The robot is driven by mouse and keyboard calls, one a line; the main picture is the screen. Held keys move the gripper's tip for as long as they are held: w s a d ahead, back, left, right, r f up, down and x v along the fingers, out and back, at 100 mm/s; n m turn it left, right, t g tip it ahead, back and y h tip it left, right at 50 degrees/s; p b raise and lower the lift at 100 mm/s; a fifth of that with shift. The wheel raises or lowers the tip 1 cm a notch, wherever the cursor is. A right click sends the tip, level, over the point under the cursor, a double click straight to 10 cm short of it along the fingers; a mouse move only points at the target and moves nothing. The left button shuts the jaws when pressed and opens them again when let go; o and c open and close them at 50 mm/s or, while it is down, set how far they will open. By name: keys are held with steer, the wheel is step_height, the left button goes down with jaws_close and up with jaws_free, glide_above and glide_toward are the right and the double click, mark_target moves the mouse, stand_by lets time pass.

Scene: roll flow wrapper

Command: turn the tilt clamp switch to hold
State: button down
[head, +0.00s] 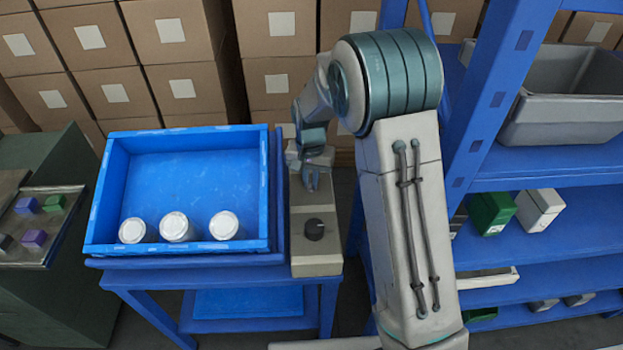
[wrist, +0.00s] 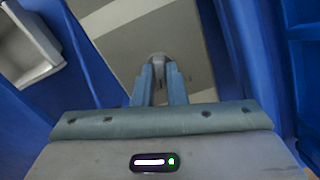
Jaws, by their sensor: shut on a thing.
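A narrow beige control panel (head: 299,262) stands to the right of the blue tray in the head view. My gripper (head: 311,187) points down over the panel's far part. In the wrist view my gripper (wrist: 159,82) has its two blue-grey fingers close around a small light grey switch (wrist: 158,58) on the panel. The fingers hide much of this switch, and no label or hold mark can be read. A round dark knob (head: 314,229) with a pale pointer line sits on the panel's near part, apart from my gripper.
A blue tray (head: 94,222) holding 3 white-lidded round containers (head: 178,227) is left of the panel. Blue shelving (head: 497,178) with a grey bin (head: 570,110) stands close on the right. Stacked cartons (head: 172,45) fill the back.

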mark_target(311, 183)
steer(key=shift+m, duration=1.2)
steer(key=c, duration=1.5)
jaws_free()
steer(key=shift+o, duration=0.2)
step_height(311, 183, up, 14)
steer(key=shift+p, duration=0.35)
